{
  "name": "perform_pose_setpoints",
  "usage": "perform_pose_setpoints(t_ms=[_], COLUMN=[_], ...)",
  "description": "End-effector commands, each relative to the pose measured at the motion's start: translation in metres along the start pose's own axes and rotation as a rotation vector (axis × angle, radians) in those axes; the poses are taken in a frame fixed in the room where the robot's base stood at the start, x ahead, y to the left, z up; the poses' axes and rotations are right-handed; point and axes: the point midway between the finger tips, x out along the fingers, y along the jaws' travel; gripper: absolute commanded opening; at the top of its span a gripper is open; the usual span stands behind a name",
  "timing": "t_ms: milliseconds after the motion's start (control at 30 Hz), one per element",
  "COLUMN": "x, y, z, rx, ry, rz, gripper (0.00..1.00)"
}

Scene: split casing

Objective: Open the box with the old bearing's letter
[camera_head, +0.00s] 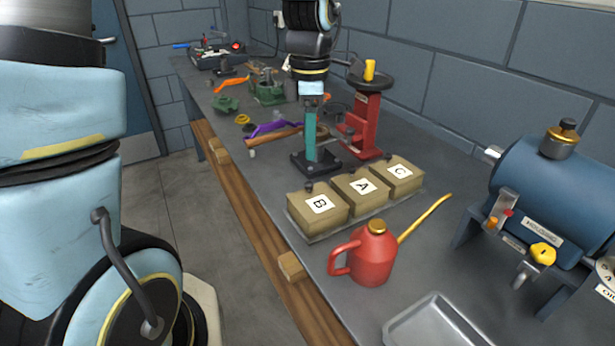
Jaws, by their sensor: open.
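Three tan boxes with white letter labels stand in a row on the bench: box B (318,207), box A (361,188) and box C (399,172). Their lids look shut, each with a small dark knob at its back edge. My gripper (312,95) hangs from my arm at the upper middle, above and behind the boxes and apart from them. It is open, though its fingers are hard to make out against a teal post (311,127) on a black base. No old bearing with a readable letter can be picked out.
A red oil can (368,258) with a long brass spout stands just in front of the boxes. A red press (364,120) stands behind them, a blue tank (560,195) at right. A metal tray (436,322) lies at front. Tools and green parts (268,92) lie farther back.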

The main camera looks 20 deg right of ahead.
Motion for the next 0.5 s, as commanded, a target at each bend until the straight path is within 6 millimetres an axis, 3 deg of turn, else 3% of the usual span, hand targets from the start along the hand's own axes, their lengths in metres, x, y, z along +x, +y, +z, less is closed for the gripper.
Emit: perform_pose_setpoints(t_ms=[300,500], x=[0.058,0.082], y=[-0.002,-0.001], z=[-0.001,-0.001], rx=[0.002,0.001], ry=[0.002,0.000], rz=[-0.006,-0.002], gripper=[0.55,0.55])
